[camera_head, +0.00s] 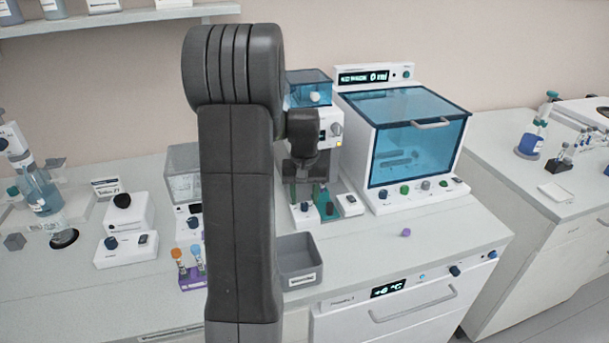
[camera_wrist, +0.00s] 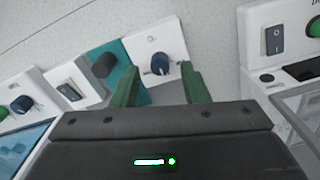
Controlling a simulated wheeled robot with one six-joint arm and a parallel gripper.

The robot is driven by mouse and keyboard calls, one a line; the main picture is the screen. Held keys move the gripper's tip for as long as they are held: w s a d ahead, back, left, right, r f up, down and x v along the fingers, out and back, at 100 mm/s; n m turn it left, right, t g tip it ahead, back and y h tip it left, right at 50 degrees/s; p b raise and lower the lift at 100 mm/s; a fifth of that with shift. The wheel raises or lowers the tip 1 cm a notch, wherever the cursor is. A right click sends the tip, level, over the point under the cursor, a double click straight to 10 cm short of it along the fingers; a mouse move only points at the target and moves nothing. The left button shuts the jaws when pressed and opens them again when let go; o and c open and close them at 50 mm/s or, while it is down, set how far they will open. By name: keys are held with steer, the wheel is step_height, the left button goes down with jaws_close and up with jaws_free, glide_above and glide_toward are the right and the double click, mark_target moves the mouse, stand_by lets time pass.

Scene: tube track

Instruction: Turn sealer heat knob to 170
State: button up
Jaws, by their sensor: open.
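My gripper (camera_head: 304,190) points down at the front of the bench machines, its two green fingers apart. In the wrist view, the open gripper (camera_wrist: 158,72) has a dark blue knob (camera_wrist: 160,64) between and just beyond its fingertips, with no clear contact. This knob has a pale mark and sits on a white panel (camera_wrist: 145,42); in the head view the blue knob (camera_head: 304,207) is just below the fingers. Its scale and setting are unreadable, and no label confirms it as the sealer's heat knob.
Close beside it are a teal base with a dark knob (camera_wrist: 103,65) and a white block with a rocker switch (camera_wrist: 68,92). A blue-windowed cabinet (camera_head: 455,190) stands to the right, a grey bin (camera_head: 299,274) in front. Another rocker switch (camera_wrist: 274,39) is at right in the wrist view.

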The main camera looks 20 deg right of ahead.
mark_target(305, 203)
step_height(305, 203, up, 12)
stand_by(0.3)
stand_by(0.3)
step_height(305, 203, down, 14)
stand_by(0.6)
steer(key=shift+r, duration=0.1)
